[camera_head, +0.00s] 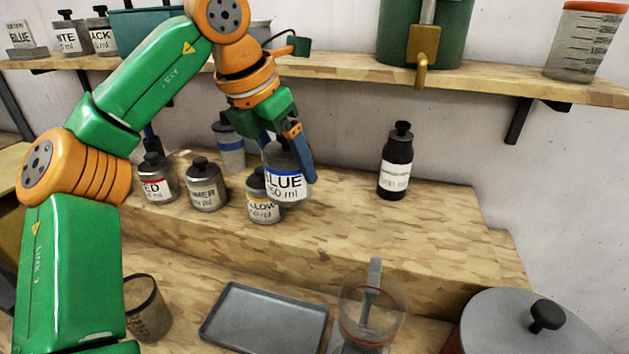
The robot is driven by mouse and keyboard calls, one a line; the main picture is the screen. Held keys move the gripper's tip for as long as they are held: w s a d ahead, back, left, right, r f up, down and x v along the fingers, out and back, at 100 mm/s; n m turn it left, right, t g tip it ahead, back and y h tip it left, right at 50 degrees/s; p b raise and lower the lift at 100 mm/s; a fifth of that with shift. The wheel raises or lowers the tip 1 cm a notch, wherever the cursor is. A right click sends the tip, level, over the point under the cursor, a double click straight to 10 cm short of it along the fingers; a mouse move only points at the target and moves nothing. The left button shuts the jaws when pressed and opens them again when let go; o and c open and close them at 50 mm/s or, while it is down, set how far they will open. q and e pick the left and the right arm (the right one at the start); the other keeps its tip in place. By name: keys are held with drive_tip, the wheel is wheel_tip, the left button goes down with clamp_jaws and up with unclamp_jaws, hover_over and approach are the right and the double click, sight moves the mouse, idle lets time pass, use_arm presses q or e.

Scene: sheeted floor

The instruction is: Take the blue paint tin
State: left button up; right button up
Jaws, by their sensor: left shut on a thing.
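The blue paint tin (285,187) is a grey tin with a white label reading BLUE 50 ml. My left gripper (286,158) is shut on it from above, with blue fingers at its sides. The tin overlaps the yellow tin (263,207) in the picture and appears held at or a little above the wooden shelf step (340,225); I cannot tell if it touches. The tin's top is partly hidden by the gripper. My right gripper is not in view.
Tins labelled red (157,185) and primer (206,193) stand left, a blue-banded tin (229,150) behind. A dark bottle (396,170) stands right. Below are a grey tray (265,318), a clear jug (372,315) and a lidded pot (510,325). An upper shelf (480,82) runs behind.

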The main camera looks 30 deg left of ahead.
use_arm(q)
drive_tip(key=s+a+r, duration=0.2)
drive_tip(key=s+r, duration=0.1)
drive_tip(key=s, duration=0.3)
drive_tip(key=shift+s+a+p, duration=0.2)
drive_tip(key=shift+a+p, duration=0.15)
drive_tip(key=shift+w, duration=0.15)
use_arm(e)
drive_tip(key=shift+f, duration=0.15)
